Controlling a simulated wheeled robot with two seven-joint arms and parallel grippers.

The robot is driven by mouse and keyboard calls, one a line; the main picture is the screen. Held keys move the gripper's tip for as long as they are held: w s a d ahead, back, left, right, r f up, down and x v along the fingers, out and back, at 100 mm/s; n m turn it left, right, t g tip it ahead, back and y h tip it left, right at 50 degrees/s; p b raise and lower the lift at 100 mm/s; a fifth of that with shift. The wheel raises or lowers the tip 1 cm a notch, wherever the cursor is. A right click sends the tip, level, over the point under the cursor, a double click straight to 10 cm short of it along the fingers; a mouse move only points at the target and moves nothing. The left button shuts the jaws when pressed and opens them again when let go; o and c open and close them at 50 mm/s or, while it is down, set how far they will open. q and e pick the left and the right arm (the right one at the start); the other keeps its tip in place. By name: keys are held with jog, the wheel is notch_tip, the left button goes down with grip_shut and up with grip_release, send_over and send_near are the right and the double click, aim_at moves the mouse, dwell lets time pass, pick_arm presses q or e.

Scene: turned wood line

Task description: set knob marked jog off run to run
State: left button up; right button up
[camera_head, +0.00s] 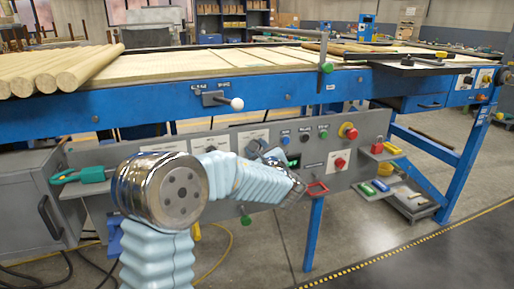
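A grey control panel (374,128) hangs below the blue bench frame. My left arm crosses in front of it, and my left gripper (262,152) is at the panel's middle, close to a white label plate (253,138). The fingers are small and partly hidden by my wrist, so I cannot tell if they are open or touch anything. A red knob (339,162) on a white plate sits to the right of the gripper. The lettering is too small to read, so I cannot tell which knob is marked jog off run. My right gripper is not in view.
A red handle (317,188) juts out below. A white-balled lever (236,104) sticks out above. Wooden rods (70,68) lie on the bench at left.

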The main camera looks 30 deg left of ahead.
pick_arm(q)
jog(key=shift+w+d+m+p, duration=0.1)
jog(key=shift+m+p, duration=1.65)
jog(key=shift+m, duration=1.35)
jog(key=o, duration=1)
jog(key=shift+o, duration=0.2)
jog(key=b+v, duration=0.1)
jog(key=v, duration=1.2)
jog(key=shift+s+d, duration=0.25)
jog(key=shift+s, duration=0.05)
jog(key=shift+f, duration=0.1)
